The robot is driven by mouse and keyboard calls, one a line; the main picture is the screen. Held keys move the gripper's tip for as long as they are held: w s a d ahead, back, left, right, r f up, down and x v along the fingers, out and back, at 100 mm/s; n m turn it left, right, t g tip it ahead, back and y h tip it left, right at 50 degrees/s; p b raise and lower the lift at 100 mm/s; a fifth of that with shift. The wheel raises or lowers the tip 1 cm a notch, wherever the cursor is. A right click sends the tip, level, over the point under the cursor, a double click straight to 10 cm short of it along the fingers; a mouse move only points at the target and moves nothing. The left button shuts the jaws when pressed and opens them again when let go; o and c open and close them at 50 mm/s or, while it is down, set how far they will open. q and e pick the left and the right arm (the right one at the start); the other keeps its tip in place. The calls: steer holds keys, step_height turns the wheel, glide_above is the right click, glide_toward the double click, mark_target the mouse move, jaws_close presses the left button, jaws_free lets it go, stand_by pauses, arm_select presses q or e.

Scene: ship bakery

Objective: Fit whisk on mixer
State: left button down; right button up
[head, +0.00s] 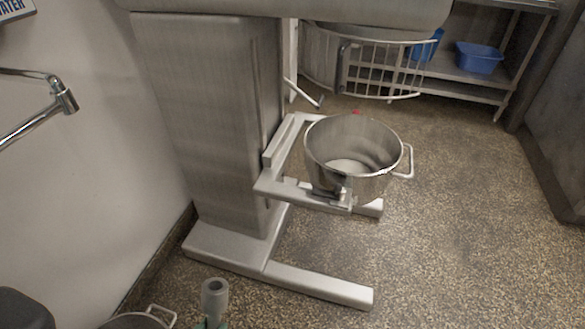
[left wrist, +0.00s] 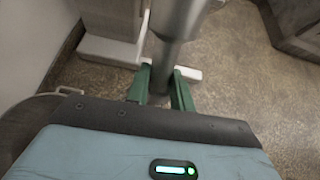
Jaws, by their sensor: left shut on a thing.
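The mixer (head: 215,110) is a tall grey metal machine on a forked floor base. Its steel bowl (head: 322,150) sits in the bowl carrier below the mixer head (head: 350,12), empty as far as I see. A wire guard (head: 385,75) hangs under the head. My left gripper (head: 212,325) is at the bottom edge of the head view, in front of the mixer base. Its green fingers are shut on a grey shaft, the whisk (head: 214,292), which also shows in the left wrist view (left wrist: 172,40). The whisk's wires are not in view. My right gripper is not in view.
A metal pot (head: 135,321) with a handle is partly visible at the bottom left. A shelf rack (head: 465,90) with blue tubs (head: 480,57) stands at the back right. The speckled floor right of the mixer is clear.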

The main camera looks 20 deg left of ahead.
arm_select(q)
steer(key=r+p, duration=0.3)
steer(key=r, duration=0.1)
steer(key=w+r+p, duration=0.1)
steer(key=r+p, duration=0.2)
steer(key=r, duration=0.1)
steer(key=w+r+p, duration=0.1)
steer(key=r+p, duration=0.2)
steer(key=r, duration=0.1)
steer(key=shift+w+r, duration=0.2)
steer(key=shift+r, duration=0.15)
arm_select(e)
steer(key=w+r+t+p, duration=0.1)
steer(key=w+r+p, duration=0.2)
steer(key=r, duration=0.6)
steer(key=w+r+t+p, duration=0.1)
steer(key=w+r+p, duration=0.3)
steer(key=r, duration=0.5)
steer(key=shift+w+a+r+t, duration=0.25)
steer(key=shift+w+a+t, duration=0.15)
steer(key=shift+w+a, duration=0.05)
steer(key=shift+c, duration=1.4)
arm_select(q)
step_height(320, 180, up, 12)
steer(key=w, duration=0.2)
steer(key=shift+w, duration=0.15)
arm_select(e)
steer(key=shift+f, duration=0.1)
